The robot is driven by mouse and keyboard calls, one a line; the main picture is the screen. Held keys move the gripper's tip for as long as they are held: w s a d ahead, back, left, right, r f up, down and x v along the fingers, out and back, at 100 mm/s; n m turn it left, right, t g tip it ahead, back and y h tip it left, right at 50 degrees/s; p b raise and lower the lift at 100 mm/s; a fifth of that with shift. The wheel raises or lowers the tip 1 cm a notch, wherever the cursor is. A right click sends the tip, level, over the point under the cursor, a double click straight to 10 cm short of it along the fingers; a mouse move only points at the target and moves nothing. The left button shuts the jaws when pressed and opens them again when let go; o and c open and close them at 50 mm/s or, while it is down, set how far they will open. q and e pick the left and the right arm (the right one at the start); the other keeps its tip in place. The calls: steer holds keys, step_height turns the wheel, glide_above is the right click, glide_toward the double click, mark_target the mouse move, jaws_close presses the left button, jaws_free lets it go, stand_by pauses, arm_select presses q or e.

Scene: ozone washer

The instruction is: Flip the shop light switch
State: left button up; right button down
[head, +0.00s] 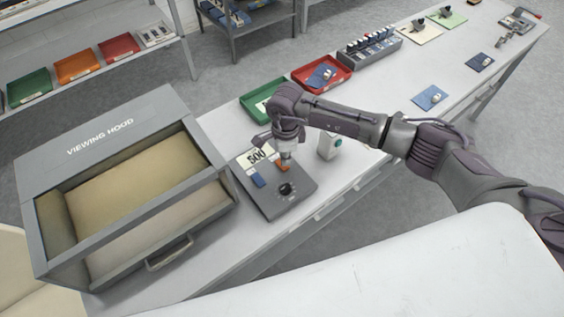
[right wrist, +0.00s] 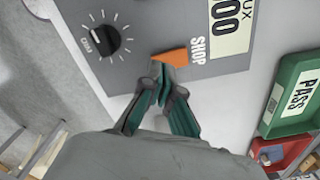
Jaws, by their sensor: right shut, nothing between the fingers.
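The shop light switch is an orange rocker (head: 281,165) on a grey control panel (head: 270,207), beside a blue rocker (head: 258,180) and behind a black knob (head: 287,189). In the right wrist view the orange rocker (right wrist: 171,57) sits next to the word SHOP. My right gripper (head: 286,158) points down over the panel. Its closed fingertips (right wrist: 163,85) are at the near end of the orange rocker in the wrist view, and I cannot tell whether they touch it. It holds nothing. My left gripper is not in view.
A large grey viewing hood (head: 115,130) stands left of the panel. A green tray (head: 252,104) and a red tray (head: 334,62) lie behind my right arm. A small white box with a green button (head: 329,146) stands right of the panel.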

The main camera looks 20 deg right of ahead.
steer(key=shift+f+b, duration=1.25)
steer(key=shift+f, duration=0.1)
stand_by(0.8)
steer(key=shift+s+r, duration=0.1)
steer(key=shift+r, duration=0.05)
steer(key=shift+r+p, duration=0.7)
steer(key=shift+r, duration=0.15)
steer(key=shift+r+p, duration=1.35)
steer(key=shift+r, duration=1.25)
steer(key=shift+f, duration=0.1)
